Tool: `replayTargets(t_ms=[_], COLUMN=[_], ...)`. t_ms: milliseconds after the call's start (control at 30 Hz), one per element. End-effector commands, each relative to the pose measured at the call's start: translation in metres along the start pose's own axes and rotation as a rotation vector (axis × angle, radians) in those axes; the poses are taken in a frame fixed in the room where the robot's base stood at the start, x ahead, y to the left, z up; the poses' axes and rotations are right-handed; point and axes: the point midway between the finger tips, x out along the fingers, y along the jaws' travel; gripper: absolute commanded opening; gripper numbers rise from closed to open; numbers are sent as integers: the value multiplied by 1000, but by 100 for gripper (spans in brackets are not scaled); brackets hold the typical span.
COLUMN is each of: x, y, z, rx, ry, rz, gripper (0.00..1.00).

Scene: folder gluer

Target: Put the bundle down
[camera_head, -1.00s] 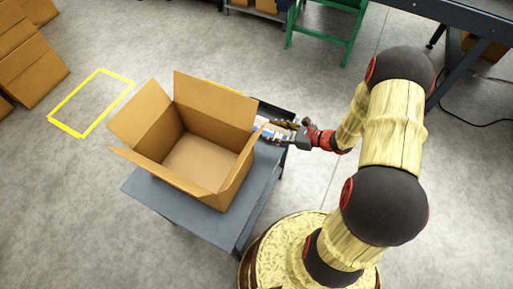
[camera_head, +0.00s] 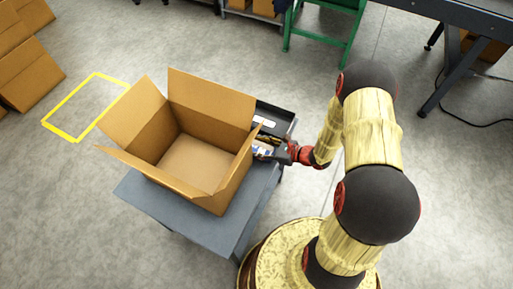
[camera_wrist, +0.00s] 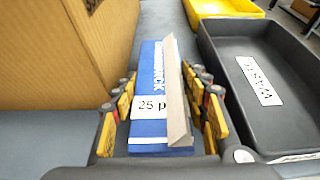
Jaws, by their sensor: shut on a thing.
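The bundle (camera_wrist: 149,75) is a blue and white printed stack with a "25 p" label and a brown strip along its right side in the wrist view. My gripper (camera_wrist: 167,98) is shut on it, with fingers on both sides. In the head view, my gripper (camera_head: 272,146) is beside the right wall of the open cardboard box, and the bundle (camera_head: 262,152) shows only partly. The bundle is over the grey table (camera_head: 225,226), between the box and the black tray. I cannot tell whether its underside touches the table.
The open, empty cardboard box (camera_head: 196,164) stands close on the left. A black tray labelled WASTE (camera_wrist: 222,60) lies close on the right. A yellow tray (camera_wrist: 222,8) is behind. A yellow floor outline (camera_head: 85,107) is empty.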

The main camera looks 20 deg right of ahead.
Motion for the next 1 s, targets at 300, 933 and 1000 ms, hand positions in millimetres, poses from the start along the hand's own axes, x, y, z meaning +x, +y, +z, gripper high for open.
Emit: replayTargets(t_ms=[300,933,1000], x=[1,-25,-39], y=[0,-1,-2], z=[-2,3,4], rx=[0,4,4], ry=[0,0,0], rz=[0,-4,-5], gripper=[49,52,52])
